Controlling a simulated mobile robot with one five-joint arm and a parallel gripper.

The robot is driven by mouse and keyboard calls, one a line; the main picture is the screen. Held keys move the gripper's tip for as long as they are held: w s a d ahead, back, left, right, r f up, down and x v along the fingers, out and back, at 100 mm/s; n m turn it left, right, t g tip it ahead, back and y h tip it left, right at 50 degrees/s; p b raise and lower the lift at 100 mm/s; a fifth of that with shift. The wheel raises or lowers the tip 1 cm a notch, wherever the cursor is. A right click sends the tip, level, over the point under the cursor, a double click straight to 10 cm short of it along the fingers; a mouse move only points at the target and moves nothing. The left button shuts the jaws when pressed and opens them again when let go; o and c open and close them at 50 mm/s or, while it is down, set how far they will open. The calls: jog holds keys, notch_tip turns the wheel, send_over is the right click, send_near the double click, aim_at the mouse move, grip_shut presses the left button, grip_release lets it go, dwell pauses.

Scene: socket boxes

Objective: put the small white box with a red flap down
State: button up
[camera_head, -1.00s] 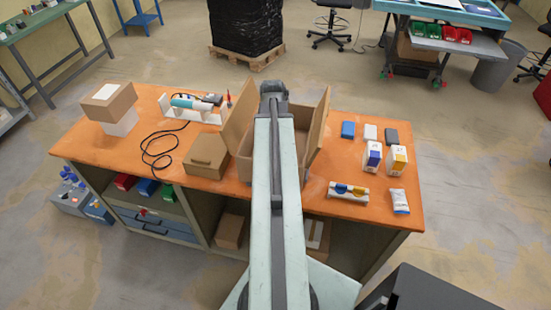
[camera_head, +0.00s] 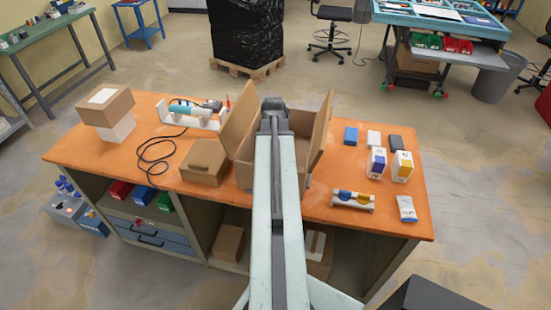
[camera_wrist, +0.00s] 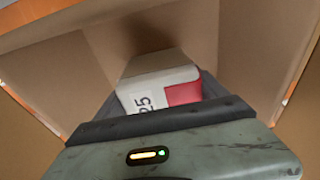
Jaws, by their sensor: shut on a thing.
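My gripper (camera_wrist: 162,92) is shut on the small white box with a red flap (camera_wrist: 138,96). In the wrist view the box shows dark print on its white part, and its red part is on the right. It is held between the fingers inside an open cardboard box, whose brown walls (camera_wrist: 225,35) surround it. Whether it touches the bottom, I cannot tell. In the head view the open cardboard box (camera_head: 238,112) stands mid-table with flaps spread. My arm covers its middle there and hides the fingers and the small white box.
The orange table (camera_head: 320,205) holds a closed brown box (camera_head: 205,162) left of the open one. Several small boxes, including a blue-and-white one (camera_head: 376,163), stand at the right. Stacked boxes (camera_head: 106,105) and a black cable (camera_head: 155,150) are at the left.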

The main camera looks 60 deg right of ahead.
jog(key=shift+f, duration=0.35)
jog(key=o, duration=1.8)
jog(key=shift+r, duration=0.1)
jog(key=r+p, duration=0.4)
jog(key=a+r+p, duration=0.1)
jog(key=r+p, duration=0.3)
jog(key=r, duration=0.1)
jog(key=r+p, duration=0.4)
jog(key=p, duration=0.1)
jog(key=shift+s+a+r, duration=0.15)
jog(key=shift+s+a, duration=0.05)
jog(key=shift+s, duration=0.05)
